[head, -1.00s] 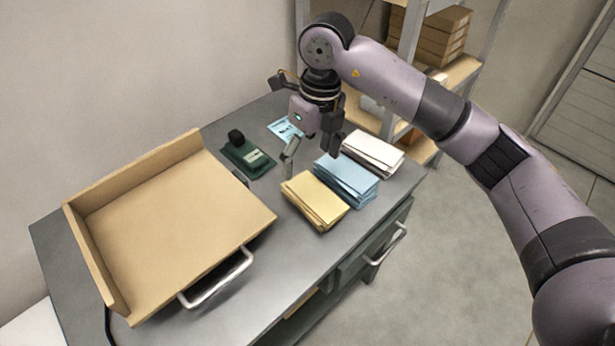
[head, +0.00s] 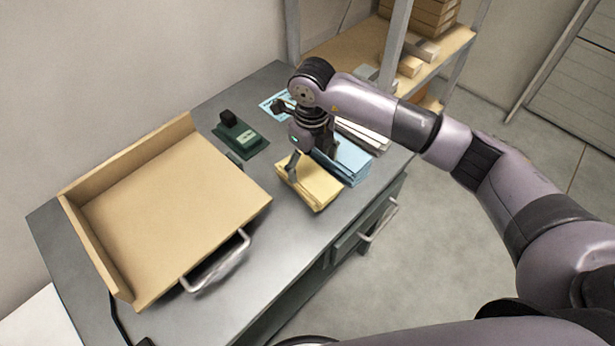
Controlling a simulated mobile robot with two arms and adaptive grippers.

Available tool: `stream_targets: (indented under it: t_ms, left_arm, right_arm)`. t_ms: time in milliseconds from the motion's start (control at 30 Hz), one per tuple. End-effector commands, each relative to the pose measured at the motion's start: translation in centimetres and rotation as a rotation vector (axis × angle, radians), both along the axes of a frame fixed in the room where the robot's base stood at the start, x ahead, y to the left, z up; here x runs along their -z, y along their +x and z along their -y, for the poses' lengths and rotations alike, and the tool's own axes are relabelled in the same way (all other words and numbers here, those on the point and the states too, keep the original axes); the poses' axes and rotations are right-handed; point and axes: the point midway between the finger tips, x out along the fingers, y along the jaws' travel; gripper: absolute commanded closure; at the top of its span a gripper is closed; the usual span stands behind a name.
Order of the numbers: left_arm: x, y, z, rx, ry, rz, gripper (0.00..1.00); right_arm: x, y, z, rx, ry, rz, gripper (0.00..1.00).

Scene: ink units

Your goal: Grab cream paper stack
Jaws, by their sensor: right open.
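The cream paper stack (head: 314,187) lies on the grey cabinet top, at the front of a row of paper stacks. A blue paper stack (head: 351,163) lies just behind it. A white paper stack (head: 366,137) lies behind that, partly hidden by my right arm. My right gripper (head: 308,165) is open and points down over the back part of the cream stack. One finger shows at the stack's left side; the other is in front of the blue stack. I cannot tell whether the fingers touch the paper. My left gripper is out of view.
A wooden tray (head: 180,215) with raised sides and a metal handle (head: 218,262) fills the left of the cabinet top (head: 262,245). A dark green stamp-like device (head: 240,136) and a blue printed sheet (head: 272,104) lie behind. A shelf with boxes (head: 418,18) stands at the back right.

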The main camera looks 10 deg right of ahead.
Motion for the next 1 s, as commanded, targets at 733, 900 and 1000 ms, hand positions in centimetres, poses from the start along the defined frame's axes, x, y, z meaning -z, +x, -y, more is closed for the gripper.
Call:
stream_targets:
  t_ms: [733,900,1000]
  left_arm:
    - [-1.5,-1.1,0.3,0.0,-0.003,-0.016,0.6]
    - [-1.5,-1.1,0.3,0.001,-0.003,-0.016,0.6]
    - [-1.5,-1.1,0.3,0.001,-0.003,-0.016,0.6]
  right_arm:
    - [4.8,0.3,-0.8,-0.001,0.0,-0.001,0.27]
    - [4.8,0.3,-0.7,-0.001,0.0,-0.001,0.38]
    - [4.8,0.3,-0.7,-0.001,0.0,-0.001,0.45]
